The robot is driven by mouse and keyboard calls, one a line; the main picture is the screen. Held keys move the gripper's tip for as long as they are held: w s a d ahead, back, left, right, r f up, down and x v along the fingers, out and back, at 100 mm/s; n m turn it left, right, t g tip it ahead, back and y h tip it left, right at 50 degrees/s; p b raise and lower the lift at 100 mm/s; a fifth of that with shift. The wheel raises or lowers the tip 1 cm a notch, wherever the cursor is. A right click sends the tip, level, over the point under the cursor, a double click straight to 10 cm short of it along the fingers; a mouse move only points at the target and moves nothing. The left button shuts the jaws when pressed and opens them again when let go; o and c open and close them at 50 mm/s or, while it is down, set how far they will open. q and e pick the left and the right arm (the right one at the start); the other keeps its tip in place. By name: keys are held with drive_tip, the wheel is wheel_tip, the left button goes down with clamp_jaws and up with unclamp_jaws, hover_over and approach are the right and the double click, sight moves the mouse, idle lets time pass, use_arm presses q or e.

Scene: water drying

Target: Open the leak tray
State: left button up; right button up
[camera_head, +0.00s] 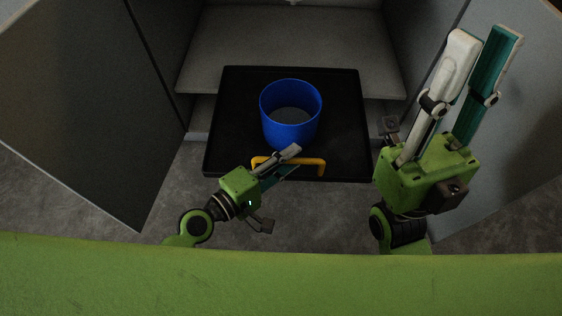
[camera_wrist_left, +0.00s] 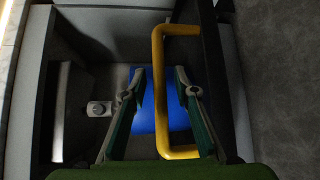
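The black leak tray (camera_head: 235,100) sticks out from the lower part of the cabinet, with a blue bucket (camera_head: 290,130) standing on it. A yellow handle (camera_head: 313,161) is on its front edge. My left gripper (camera_head: 296,157) is at the handle and hides part of it. In the left wrist view the handle's long bar (camera_wrist_left: 158,60) lies between the two separated fingers (camera_wrist_left: 162,82), with gaps on both sides. The blue bucket (camera_wrist_left: 148,118) shows behind it. My right gripper (camera_head: 488,38) is raised at the right, fingers up, apart and empty.
The cabinet doors stand open at left (camera_head: 70,100) and right (camera_head: 515,130). A pale shelf (camera_head: 215,50) lies above and behind the tray. Grey floor (camera_head: 325,225) shows in front of the tray. My right arm is close to the right door.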

use_arm(q)
drive_tip(key=v, duration=1.2)
idle(0.6)
